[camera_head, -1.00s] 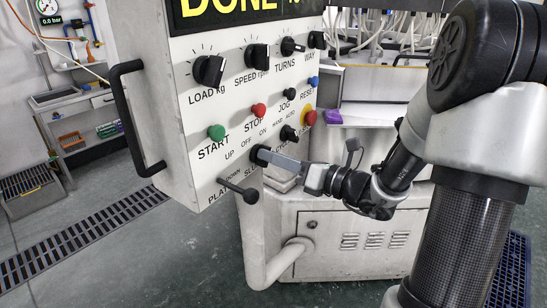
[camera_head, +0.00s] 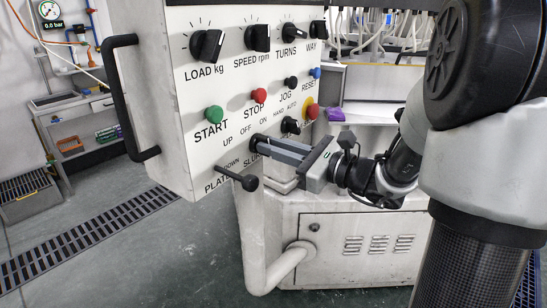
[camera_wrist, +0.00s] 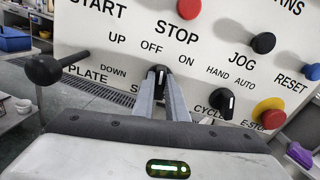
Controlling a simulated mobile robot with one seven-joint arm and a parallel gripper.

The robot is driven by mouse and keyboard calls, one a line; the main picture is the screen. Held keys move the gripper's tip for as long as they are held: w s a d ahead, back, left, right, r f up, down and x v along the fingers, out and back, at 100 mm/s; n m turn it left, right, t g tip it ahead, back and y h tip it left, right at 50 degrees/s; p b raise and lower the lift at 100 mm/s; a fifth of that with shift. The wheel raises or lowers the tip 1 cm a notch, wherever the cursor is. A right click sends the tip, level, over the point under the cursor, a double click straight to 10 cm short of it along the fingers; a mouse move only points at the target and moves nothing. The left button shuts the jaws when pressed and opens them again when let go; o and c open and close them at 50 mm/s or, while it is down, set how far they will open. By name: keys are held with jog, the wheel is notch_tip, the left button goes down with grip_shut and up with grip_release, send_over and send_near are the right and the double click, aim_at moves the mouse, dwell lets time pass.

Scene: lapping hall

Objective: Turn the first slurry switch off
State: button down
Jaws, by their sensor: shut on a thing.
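The slurry switch (camera_wrist: 158,71) is a small black knob with a white mark, below the OFF and ON labels on the light control panel (camera_head: 215,100). Its partly covered label reads "SLU" in the head view. My gripper (camera_head: 262,145) reaches it from the right, with both fingers shut on the knob (camera_head: 254,141). In the wrist view my gripper (camera_wrist: 162,84) has one finger on each side of it. The fingers hide part of the knob, and I cannot tell exactly which way its mark points.
A black PLATE lever (camera_head: 247,182) sticks out to the left of my gripper. A HAND/AUTO cycle knob (camera_wrist: 223,100) and a yellow-ringed red E-stop (camera_wrist: 268,110) sit close on the right. Green START (camera_head: 213,114) and red STOP (camera_head: 258,96) buttons are above.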

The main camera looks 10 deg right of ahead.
jog(key=shift+s+f+n+b, duration=0.1)
jog(key=shift+f+n+b, duration=0.05)
jog(key=shift+n+b, duration=1.6)
jog(key=shift+n, duration=0.25)
jog(key=c, duration=1.8)
grip_release()
jog(key=shift+o, duration=0.2)
jog(key=v, duration=1.7)
jog(key=shift+s+p, duration=0.15)
jog(key=shift+p, duration=0.3)
